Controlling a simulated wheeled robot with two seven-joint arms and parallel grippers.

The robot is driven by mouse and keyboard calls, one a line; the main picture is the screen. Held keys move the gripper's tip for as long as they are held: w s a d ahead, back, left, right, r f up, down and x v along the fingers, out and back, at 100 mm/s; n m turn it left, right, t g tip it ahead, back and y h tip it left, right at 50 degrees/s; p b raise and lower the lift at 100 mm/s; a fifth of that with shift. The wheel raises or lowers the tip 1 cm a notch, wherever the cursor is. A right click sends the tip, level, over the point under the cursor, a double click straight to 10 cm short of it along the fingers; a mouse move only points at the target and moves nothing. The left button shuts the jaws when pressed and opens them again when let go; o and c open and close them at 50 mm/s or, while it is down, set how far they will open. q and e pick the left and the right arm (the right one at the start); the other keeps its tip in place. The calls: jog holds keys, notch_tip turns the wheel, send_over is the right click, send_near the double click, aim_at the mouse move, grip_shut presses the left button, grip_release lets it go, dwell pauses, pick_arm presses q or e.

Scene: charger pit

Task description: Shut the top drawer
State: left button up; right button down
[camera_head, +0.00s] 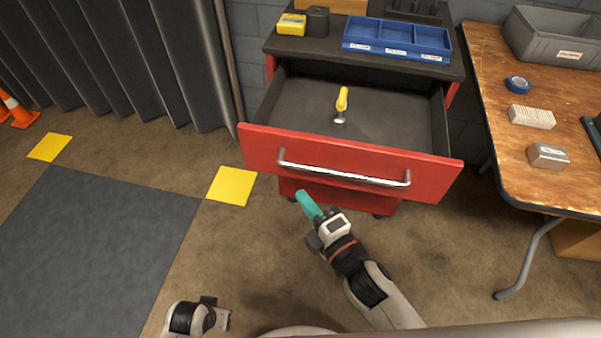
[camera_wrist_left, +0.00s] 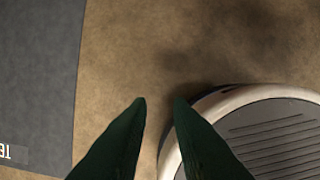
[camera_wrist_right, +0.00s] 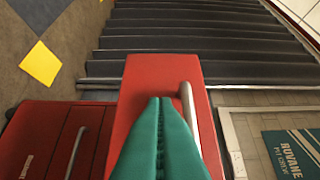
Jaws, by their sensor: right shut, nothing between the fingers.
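The top drawer (camera_head: 262,148) of the red cabinet is pulled far out, with a red front and a silver bar handle (camera_head: 340,175). A yellow-handled tool (camera_head: 342,100) lies inside it. My right gripper (camera_head: 303,198), with teal fingers, is shut and empty, just in front of and below the drawer front near the handle's left end. In the right wrist view its fingertips (camera_wrist_right: 160,100) overlap the red drawer front (camera_wrist_right: 140,85), with the handle (camera_wrist_right: 188,105) to their right; contact cannot be told. My left gripper (camera_wrist_left: 160,102) is open and empty above the floor.
The cabinet top (camera_head: 330,45) carries a blue tray (camera_head: 397,40), a yellow box (camera_head: 291,24) and a black cup-like object (camera_head: 317,20). A wooden table (camera_head: 500,100) with a grey bin (camera_head: 550,38) stands at right.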

jog(key=w, duration=0.7)
jog(key=shift+a+f, duration=0.1)
jog(key=shift+a, duration=0.25)
pick_arm(q)
jog(key=shift+w+r, duration=0.25)
jog(key=shift+r, duration=0.55)
pick_arm(e)
jog(key=shift+w, duration=0.1)
jog(key=shift+w, duration=0.1)
